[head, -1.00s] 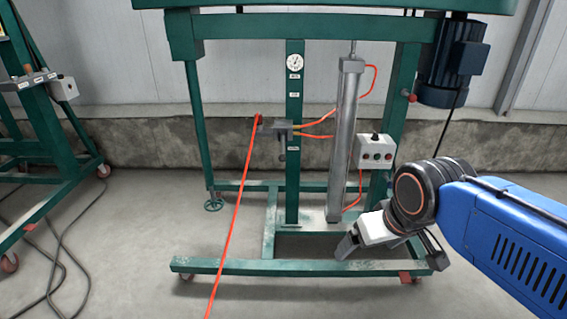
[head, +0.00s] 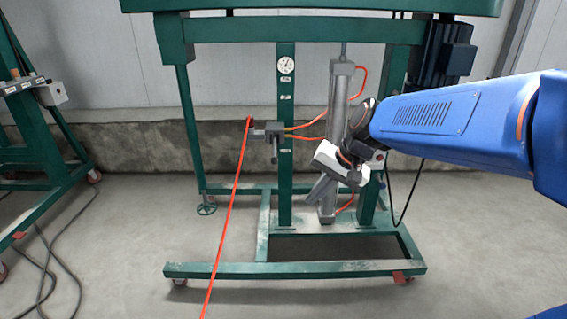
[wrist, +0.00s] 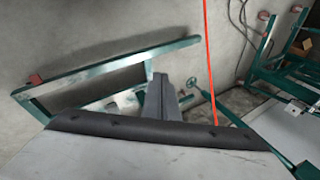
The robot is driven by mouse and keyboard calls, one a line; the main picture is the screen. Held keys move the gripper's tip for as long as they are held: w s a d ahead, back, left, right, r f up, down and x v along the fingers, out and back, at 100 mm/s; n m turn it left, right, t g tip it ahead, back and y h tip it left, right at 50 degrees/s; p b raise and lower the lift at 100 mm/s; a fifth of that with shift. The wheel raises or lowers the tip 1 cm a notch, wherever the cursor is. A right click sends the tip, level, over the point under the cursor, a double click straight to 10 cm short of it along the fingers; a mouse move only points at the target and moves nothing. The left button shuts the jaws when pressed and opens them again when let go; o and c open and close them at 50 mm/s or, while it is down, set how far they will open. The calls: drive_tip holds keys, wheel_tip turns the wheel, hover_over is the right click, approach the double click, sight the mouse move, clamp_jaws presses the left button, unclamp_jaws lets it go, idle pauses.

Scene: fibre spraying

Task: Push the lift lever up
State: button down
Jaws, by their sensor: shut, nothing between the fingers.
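The grey valve block (head: 268,129) sits on the green centre post, with orange hoses running to it. A small dark part (head: 274,152) hangs below it and may be the lift lever; it is too small to be sure. My gripper (head: 314,197) is below and to the right of the valve, pointing down-left, in front of the silver cylinder. Its fingers are together and empty; they also show together in the wrist view (wrist: 162,92). The valve and lever cannot be made out in the wrist view.
The green frame (head: 300,269) stands on a low base. A red-orange hose (head: 228,205) hangs to the floor left of the valve. The silver cylinder (head: 340,95) stands right of the post. My wrist mostly covers the control box. Another green frame (head: 45,150) stands far left.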

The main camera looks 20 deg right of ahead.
sight(275, 150)
drive_tip(key=w+d+f+m+t+y, duration=0.1)
drive_tip(key=w+d+f+m, duration=0.1)
drive_tip(key=w, duration=0.8)
drive_tip(key=w+d+f+m+t+y, duration=0.1)
drive_tip(key=w+d+m, duration=0.3)
drive_tip(key=w, duration=0.6)
drive_tip(key=w+d+f+m+t+y, duration=0.1)
drive_tip(key=w+d+f+m, duration=0.2)
drive_tip(key=w+m, duration=0.3)
drive_tip(key=w, duration=0.4)
drive_tip(key=shift+w+f+y, duration=0.25)
drive_tip(key=shift+f+y, duration=0.05)
drive_tip(key=shift+f, duration=0.1)
drive_tip(key=w+a+f, duration=0.3)
drive_tip(key=w+a, duration=0.1)
drive_tip(key=a, duration=0.4)
